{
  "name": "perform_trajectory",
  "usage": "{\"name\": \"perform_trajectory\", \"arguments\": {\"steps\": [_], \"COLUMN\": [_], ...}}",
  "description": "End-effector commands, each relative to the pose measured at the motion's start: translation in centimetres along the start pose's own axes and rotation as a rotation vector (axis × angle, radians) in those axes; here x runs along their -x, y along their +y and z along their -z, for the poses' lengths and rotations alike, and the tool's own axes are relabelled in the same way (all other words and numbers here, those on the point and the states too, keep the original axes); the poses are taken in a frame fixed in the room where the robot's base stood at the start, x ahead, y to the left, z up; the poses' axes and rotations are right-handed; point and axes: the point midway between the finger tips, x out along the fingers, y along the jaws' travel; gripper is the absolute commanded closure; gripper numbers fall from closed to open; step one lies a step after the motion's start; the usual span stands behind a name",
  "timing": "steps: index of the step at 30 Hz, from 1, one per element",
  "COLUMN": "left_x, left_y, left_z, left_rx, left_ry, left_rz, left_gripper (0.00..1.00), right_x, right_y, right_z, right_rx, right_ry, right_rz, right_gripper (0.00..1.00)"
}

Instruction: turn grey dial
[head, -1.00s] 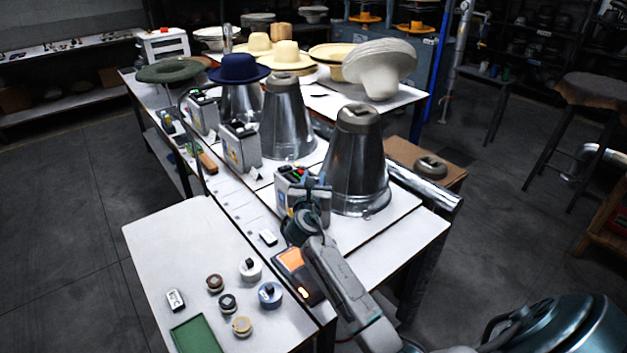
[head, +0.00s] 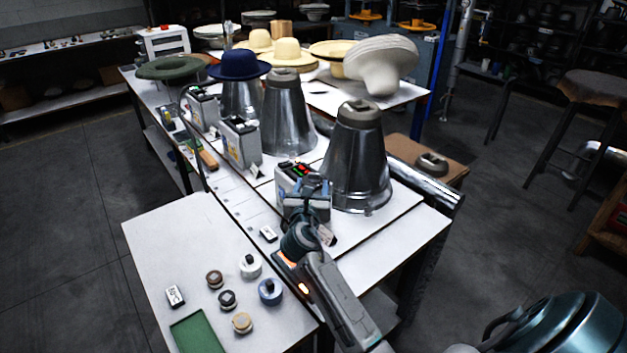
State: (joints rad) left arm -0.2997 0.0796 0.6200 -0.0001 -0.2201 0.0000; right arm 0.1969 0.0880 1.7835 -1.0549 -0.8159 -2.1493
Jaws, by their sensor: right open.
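My right gripper (head: 313,188) is in front of the nearest grey control box (head: 290,176), by its near face. It is open, and I see nothing between its fingers. The box has red and green buttons on top. The gripper and wrist cover part of its front, and I cannot make out a grey dial on it. I cannot tell whether gripper and box touch. My left gripper is not in view.
Several metal cones (head: 357,165) stand in a row beside the control boxes. Small round knobs (head: 270,291) and a green mat (head: 198,334) lie on the near white table (head: 180,235).

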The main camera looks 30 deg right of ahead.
Motion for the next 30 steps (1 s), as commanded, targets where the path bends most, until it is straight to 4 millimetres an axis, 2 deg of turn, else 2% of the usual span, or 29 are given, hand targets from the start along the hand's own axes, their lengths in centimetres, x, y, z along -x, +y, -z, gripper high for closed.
{"name": "perform_trajectory", "arguments": {"steps": [3,10,30], "left_x": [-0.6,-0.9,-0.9], "left_y": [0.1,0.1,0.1], "left_z": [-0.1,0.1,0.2], "left_rx": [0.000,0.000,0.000], "left_ry": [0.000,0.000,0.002], "left_rz": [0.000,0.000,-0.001], "left_gripper": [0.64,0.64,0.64], "right_x": [2.5,5.1,5.4], "right_y": [0.0,0.0,0.0], "right_z": [0.2,0.1,0.0], "right_rx": [-0.003,-0.001,0.000], "right_ry": [0.001,0.000,-0.001], "right_rz": [0.000,0.000,0.000], "right_gripper": [0.47,0.47,0.47]}}
